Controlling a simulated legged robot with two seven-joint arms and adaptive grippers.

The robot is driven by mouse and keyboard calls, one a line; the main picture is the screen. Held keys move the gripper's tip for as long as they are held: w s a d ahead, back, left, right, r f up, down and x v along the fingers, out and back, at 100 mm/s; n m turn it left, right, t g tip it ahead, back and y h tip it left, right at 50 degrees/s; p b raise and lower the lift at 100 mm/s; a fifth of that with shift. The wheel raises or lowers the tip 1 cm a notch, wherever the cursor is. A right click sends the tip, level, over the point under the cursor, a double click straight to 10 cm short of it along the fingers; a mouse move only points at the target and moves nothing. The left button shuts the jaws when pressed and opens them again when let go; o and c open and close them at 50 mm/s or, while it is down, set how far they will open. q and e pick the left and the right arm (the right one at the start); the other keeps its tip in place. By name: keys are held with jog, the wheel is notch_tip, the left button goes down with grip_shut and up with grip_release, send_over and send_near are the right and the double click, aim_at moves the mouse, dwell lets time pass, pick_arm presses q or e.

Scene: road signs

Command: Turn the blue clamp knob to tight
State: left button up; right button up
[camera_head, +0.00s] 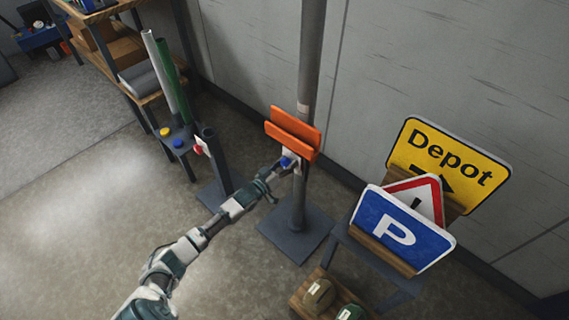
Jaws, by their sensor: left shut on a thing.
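The blue clamp knob (286,162) sits on the front of the clamp, just below the orange bars (293,133) on the grey upright post (306,100). My left arm reaches in from the bottom left. My left gripper (281,168) is at the knob and shut on it, partly hiding it. The knob's turn angle is too small to read. My right gripper is not in view.
A stand at the right holds a yellow Depot sign (447,160), a red-edged triangle sign (419,196) and a blue P sign (402,229). A shorter dark post (216,160) stands left of the clamp post. Shelving (125,50) is at the back left.

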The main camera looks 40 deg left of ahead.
pick_arm(q)
jog(key=shift+s+d+f+m+p, duration=0.15)
jog(key=shift+f+m+p, duration=0.25)
jog(key=shift+m, duration=0.6)
jog(key=m, duration=0.2)
jog(key=shift+f+m+p, duration=0.15)
jog(key=shift+m+p, duration=0.15)
jog(key=shift+p, duration=0.1)
jog(key=m+p, duration=0.1)
jog(key=m, duration=0.3)
jog(key=shift+f, duration=0.1)
jog(key=shift+a+m, duration=0.2)
jog(key=shift+m, duration=1)
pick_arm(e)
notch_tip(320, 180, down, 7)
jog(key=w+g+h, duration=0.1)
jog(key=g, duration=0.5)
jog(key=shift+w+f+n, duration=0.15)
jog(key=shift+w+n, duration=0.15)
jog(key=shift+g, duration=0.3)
pick_arm(q)
jog(key=shift+d+r, duration=0.1)
jog(key=shift+r, duration=0.1)
